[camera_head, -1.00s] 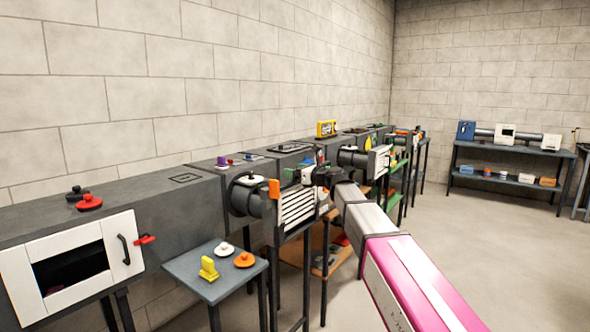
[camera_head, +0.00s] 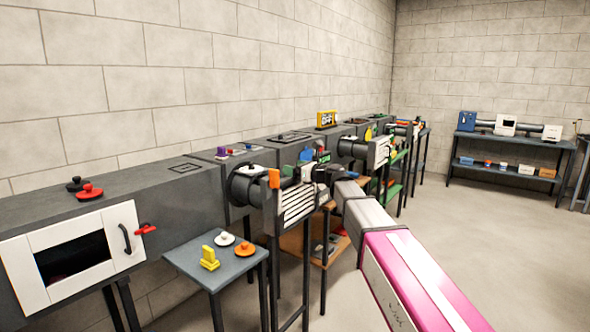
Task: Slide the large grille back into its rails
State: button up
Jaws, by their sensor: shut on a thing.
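The large grille (camera_head: 299,202) is a white slatted panel at the front of the round duct opening (camera_head: 247,186), in the middle of the view. It stands upright, with dark frame parts beside it. My gripper (camera_head: 318,174) is at the grille's upper right edge and is shut on it. The fingertips are small and partly hidden by my wrist. I cannot tell how far the grille sits in its rails. An orange tab (camera_head: 274,178) stands at the grille's upper left.
A small table (camera_head: 190,259) at front left holds a yellow piece (camera_head: 209,258) and white and orange knobbed discs. A white-framed hatch (camera_head: 35,275) is at the far left. More duct stations line the wall behind my arm. The floor at right is clear.

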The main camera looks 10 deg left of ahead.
jog(key=o, duration=1)
jog(key=shift+o, duration=0.2)
